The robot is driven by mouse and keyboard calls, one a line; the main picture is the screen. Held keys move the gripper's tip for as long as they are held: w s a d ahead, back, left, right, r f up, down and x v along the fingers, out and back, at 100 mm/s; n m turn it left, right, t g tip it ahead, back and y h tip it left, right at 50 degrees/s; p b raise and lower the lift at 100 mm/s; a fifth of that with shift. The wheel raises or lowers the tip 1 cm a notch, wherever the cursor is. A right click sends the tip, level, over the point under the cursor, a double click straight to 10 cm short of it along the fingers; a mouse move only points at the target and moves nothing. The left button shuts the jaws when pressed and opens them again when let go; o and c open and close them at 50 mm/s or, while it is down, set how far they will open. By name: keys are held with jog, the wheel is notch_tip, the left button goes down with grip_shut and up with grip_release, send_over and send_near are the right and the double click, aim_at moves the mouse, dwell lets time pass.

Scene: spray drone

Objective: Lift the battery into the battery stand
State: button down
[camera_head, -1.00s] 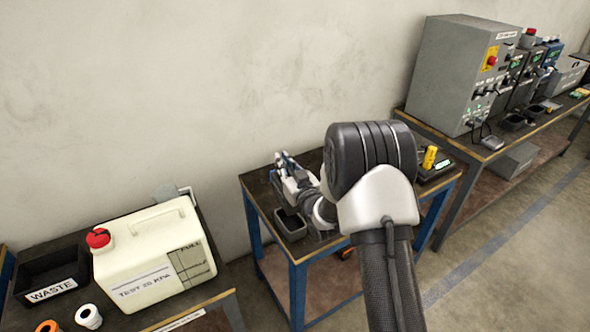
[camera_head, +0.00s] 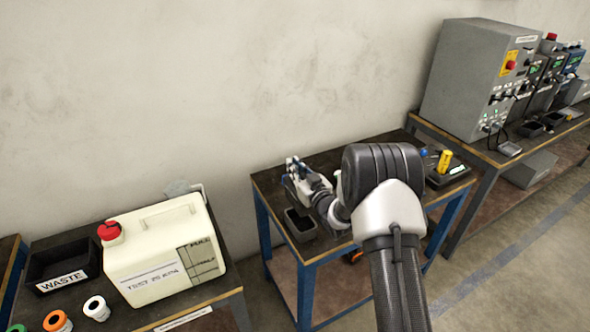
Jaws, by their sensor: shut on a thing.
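My gripper (camera_head: 297,173) is small in the view, over the far left part of the blue-legged table. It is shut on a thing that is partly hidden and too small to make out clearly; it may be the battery. An open dark box (camera_head: 302,226) sits at the table's front left, just nearer than the gripper. I cannot tell whether this box is the battery stand. My arm hides the middle of the table.
The blue-legged table (camera_head: 268,182) also bears a yellow cylinder (camera_head: 445,161) beside a dark device with a green display. A cream canister (camera_head: 165,255) and a WASTE bin (camera_head: 62,268) stand left. Grey cabinets (camera_head: 480,80) stand right. Floor shows between the tables.

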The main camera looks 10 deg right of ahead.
jog(key=shift+f+b, duration=2.55)
jog(key=shift+f, duration=0.15)
jog(key=shift+b, duration=0.9)
jog(key=shift+f, duration=3.05)
jog(key=c, duration=1.6)
grip_release()
jog(key=shift+f, duration=0.1)
jog(key=shift+s+f, duration=0.1)
jog(key=shift+f, duration=0.1)
jog(key=v, duration=1.2)
jog(key=shift+r, duration=0.3)
